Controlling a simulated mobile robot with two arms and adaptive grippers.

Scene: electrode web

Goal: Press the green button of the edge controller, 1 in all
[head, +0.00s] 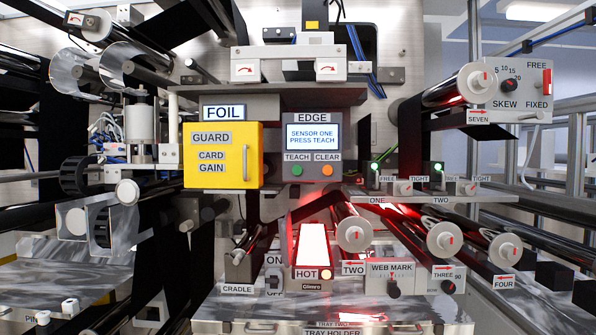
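The edge controller (356,160) is a grey box labelled EDGE in the upper middle of the head view. Its lit screen (313,136) reads "SENSOR ONE PRESS TEACH". Below the screen, the round green button (297,170) sits under the TEACH label. An orange button (327,170) sits to its right under CLEAR. Nothing covers either button. I see neither of my grippers in this view.
A yellow guard box (222,155) with a handle stands directly left of the controller. Sensors ONE (373,174) and TWO (437,174) show green lights at right. A glowing block labelled HOT (313,247) and rollers such as TWO (354,234) lie below.

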